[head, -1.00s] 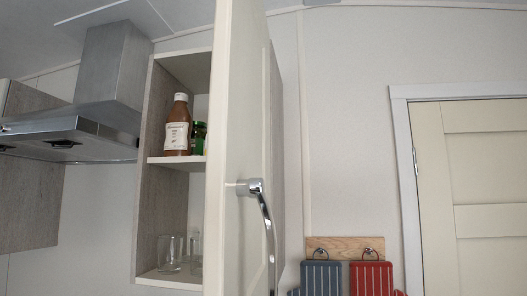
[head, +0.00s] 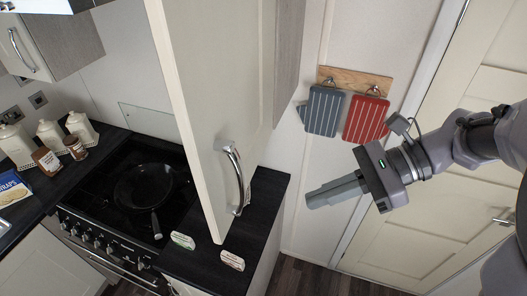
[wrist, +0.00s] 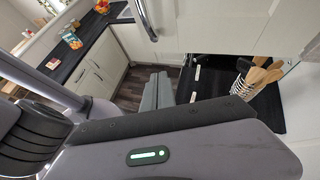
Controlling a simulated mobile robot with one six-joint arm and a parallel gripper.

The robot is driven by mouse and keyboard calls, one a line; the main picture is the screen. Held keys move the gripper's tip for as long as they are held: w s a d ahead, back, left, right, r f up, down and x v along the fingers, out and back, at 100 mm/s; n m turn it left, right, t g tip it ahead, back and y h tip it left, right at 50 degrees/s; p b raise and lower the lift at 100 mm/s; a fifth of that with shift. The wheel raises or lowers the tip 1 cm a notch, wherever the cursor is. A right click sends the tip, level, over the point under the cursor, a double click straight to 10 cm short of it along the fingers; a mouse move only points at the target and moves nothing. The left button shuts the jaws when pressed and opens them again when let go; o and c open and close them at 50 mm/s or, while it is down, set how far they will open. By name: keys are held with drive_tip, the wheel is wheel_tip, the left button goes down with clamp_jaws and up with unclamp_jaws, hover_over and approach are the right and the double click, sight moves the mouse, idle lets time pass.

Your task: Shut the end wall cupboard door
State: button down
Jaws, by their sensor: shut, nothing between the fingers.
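The cupboard door (head: 213,105) is a tall cream panel in the middle of the head view. It stands open, seen partly edge-on, with a curved chrome handle (head: 236,178) near its lower end. The inside of the cupboard is out of view. My gripper (head: 309,201) is to the right of the door, apart from it, its fingers shut, empty and pointing left. In the wrist view the fingers (wrist: 157,92) point over the floor; a cream panel (wrist: 220,25) with a chrome handle (wrist: 145,20) is above them.
Below the door are a dark worktop (head: 268,205) and a hob with a black pan (head: 148,186). Grey (head: 322,112) and red (head: 366,118) ribbed pieces hang on the wall behind my gripper. A utensil holder (wrist: 242,68) shows in the wrist view. Open space separates door and gripper.

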drive_tip(key=a+f, duration=0.2)
drive_tip(key=a, duration=0.9)
drive_tip(key=shift+s+f, duration=0.15)
drive_tip(key=shift+f, duration=0.15)
